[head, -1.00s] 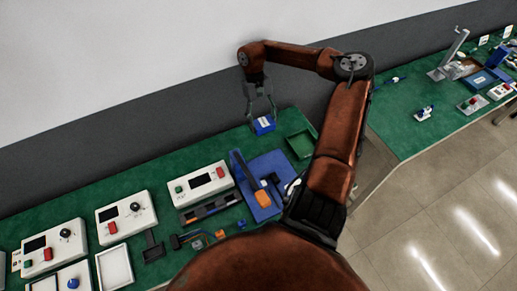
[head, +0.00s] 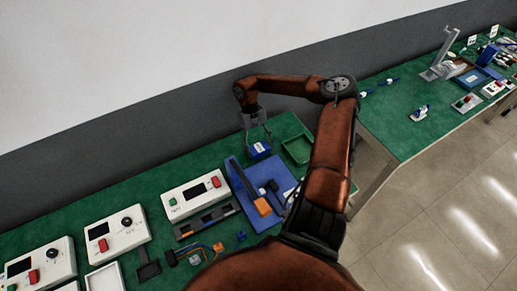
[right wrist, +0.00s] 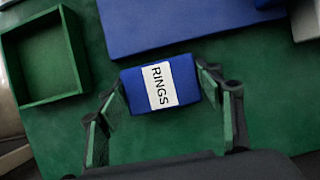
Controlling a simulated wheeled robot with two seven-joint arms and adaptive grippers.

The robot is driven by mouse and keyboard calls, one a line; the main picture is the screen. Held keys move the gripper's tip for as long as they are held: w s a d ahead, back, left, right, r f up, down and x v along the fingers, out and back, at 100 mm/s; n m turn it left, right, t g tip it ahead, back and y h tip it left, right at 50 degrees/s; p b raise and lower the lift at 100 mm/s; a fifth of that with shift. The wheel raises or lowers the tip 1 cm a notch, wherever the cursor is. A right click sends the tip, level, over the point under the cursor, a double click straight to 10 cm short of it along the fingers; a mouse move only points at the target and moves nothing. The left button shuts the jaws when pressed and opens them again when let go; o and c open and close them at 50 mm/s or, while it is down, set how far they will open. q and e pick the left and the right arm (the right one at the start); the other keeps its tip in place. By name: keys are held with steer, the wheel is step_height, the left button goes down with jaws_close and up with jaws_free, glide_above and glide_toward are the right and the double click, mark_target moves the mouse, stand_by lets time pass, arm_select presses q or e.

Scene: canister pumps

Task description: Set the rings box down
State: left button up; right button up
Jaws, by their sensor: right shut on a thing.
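The rings box (head: 260,150) is a small blue box with a white label. In the right wrist view the label on the box (right wrist: 183,80) reads RINGS. My right gripper (head: 258,141) is shut on the box, with one finger on each side of it, as the right wrist view shows (right wrist: 162,87). The box is over the green table mat (head: 215,159), near the back edge, left of an empty green tray and behind a blue mat. I cannot tell whether its underside touches the table. My left gripper is out of view.
The empty green tray (head: 297,149) is close on the right of the box. The blue mat (head: 250,190) in front bears an orange-ended tool (head: 262,206). White control units (head: 195,198) stand to the left. A grey wall strip (head: 150,132) runs behind.

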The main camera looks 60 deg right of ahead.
steer(key=shift+w+f, duration=0.1)
steer(key=shift+f, duration=0.15)
steer(key=shift+r, duration=0.1)
steer(key=o, duration=1.3)
steer(key=shift+v, duration=3.7)
